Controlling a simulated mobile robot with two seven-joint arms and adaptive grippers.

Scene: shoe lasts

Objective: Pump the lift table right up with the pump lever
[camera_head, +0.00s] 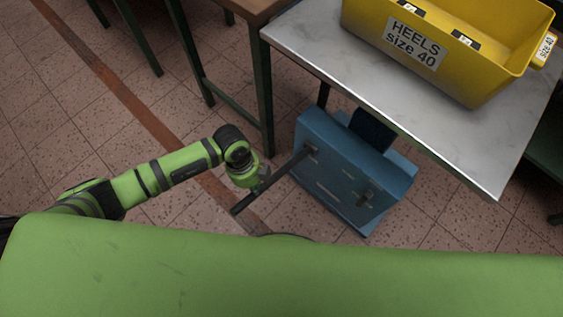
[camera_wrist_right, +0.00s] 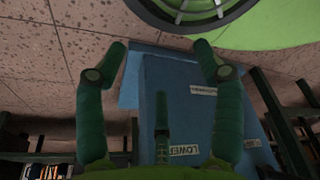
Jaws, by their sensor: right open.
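The blue lift table (camera_head: 340,172) stands on the floor, partly under the steel-topped table. Its dark pump lever (camera_head: 285,171) sticks out from the blue body towards the lower left, sloping down. My left gripper (camera_head: 264,184) is at the lever's middle, touching or just beside it; its fingers are too small to tell whether they are closed around it. A short peg (camera_head: 366,197) stands out of the body to the right.
The metal-topped table (camera_head: 330,55) holds a yellow crate (camera_head: 470,75) labelled HEELS size 40. A wooden table (camera_head: 245,8) with green legs stands to its left. The tiled floor left of the lift table is clear, crossed by a brown strip.

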